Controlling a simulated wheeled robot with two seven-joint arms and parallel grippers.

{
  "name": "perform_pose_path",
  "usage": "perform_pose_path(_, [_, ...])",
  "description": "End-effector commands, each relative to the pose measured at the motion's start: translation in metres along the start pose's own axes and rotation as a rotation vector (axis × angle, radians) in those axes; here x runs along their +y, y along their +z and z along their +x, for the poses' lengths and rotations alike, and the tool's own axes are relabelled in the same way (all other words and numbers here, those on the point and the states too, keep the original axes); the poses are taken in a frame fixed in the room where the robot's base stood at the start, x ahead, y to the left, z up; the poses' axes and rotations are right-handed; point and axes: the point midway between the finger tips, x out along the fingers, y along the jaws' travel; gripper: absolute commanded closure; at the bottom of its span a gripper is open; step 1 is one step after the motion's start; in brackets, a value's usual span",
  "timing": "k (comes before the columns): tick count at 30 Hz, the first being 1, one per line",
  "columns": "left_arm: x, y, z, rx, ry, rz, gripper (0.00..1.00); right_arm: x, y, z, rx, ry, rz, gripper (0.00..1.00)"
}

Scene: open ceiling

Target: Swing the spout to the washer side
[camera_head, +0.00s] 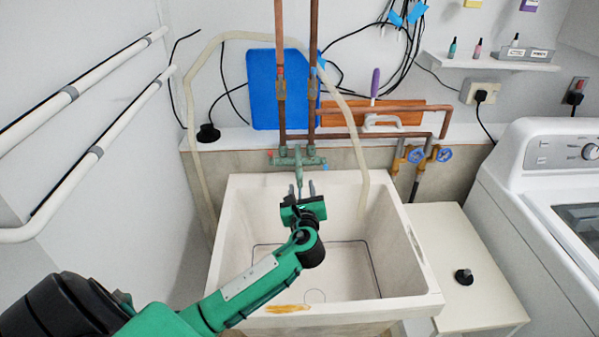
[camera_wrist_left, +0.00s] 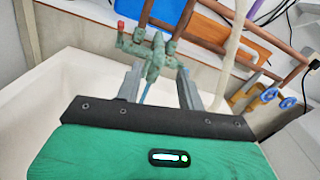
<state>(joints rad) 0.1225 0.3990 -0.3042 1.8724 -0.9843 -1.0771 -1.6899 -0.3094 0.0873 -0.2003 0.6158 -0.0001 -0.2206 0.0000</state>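The faucet (camera_head: 290,157) is a weathered green fixture on the copper pipes above the back rim of the white sink (camera_head: 404,262). Its spout (camera_head: 299,178) points forward over the basin, roughly straight out. In the left wrist view the spout (camera_wrist_left: 153,66) shows between the two grey fingers. My left gripper (camera_head: 298,189) is open at the spout's front end, one finger on each side. I see gaps between fingers and spout; contact cannot be told. The spout's tip is partly hidden by the gripper. The washer (camera_head: 545,210) is white and stands at the right. My right gripper is not in view.
Copper pipes (camera_head: 281,100) rise behind the faucet. A pale hose (camera_head: 358,150) hangs into the sink right of it. Blue-handled valves (camera_head: 416,155) sit farther right. A white low table (camera_head: 455,245) with a black object stands between sink and washer. The basin below is empty.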

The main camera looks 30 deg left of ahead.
Motion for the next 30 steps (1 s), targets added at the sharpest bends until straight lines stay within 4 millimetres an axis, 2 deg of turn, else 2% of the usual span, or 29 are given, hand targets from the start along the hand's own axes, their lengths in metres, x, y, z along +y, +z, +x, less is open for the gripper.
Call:
perform_pose_path(1, [0.001, -0.003, 0.013, -0.005, 0.002, 0.001, 0.61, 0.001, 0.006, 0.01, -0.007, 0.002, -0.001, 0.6])
perform_pose_path(5, [0.002, -0.004, 0.041, -0.004, 0.002, -0.001, 0.61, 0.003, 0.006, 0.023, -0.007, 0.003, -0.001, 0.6])
perform_pose_path(9, [0.002, -0.004, 0.066, -0.002, 0.001, 0.001, 0.61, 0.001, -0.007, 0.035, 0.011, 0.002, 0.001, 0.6])
perform_pose_path(13, [0.002, -0.003, 0.083, -0.001, 0.002, 0.0, 0.61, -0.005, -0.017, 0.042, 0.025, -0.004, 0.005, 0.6])
perform_pose_path(18, [0.001, -0.001, 0.092, 0.0, 0.0, 0.0, 0.61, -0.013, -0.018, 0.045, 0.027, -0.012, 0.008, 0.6])
perform_pose_path(27, [0.001, 0.0, 0.094, 0.001, 0.001, 0.0, 0.61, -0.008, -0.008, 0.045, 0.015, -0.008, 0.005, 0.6])
perform_pose_path(30, [0.001, 0.0, 0.094, 0.001, 0.001, 0.0, 0.81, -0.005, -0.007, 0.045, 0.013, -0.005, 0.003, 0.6])
